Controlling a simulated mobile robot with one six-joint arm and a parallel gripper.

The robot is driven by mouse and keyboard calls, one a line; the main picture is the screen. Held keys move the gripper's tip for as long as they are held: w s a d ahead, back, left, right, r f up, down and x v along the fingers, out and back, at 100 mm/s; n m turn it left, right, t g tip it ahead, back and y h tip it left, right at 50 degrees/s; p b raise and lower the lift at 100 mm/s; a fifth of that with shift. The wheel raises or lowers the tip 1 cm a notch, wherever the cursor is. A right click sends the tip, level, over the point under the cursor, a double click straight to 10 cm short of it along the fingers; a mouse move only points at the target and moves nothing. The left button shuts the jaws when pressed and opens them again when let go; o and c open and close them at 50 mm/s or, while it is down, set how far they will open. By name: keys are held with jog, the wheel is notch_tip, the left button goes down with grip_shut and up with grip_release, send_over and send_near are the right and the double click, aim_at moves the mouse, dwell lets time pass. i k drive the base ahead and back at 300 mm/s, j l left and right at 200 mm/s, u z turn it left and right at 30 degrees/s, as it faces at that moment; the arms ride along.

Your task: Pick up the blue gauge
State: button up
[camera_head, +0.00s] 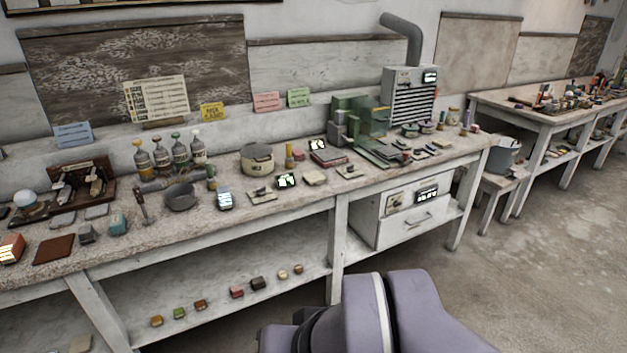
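A small blue item with a pale lit face (225,200) lies near the front edge of the long workbench, right of a dark grey bowl (181,197). It looks like the blue gauge, but it is too small to be sure. A teal-blue block (118,225) sits farther left on the same bench. My lavender arm shows at the bottom of the view, in front of the bench and apart from it. My gripper is not in view.
The long workbench (100,262) is crowded with bottles (161,157), a round pot (257,158), a green machine (362,128) and small blocks. A drawer unit (405,212) stands under it. A bucket (504,154) sits on a low stand. Open floor (560,270) lies to the right.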

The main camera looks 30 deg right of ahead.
aim_at(222, 192)
jog(key=i+j, duration=0.25)
jog(key=i, duration=0.3)
jog(key=i+j, duration=0.3)
jog(key=i, duration=0.2)
jog(key=i+j+z, duration=0.1)
jog(key=i+j, duration=0.15)
jog(key=i, duration=0.3)
jog(key=i+j, duration=0.3)
jog(key=i, duration=0.25)
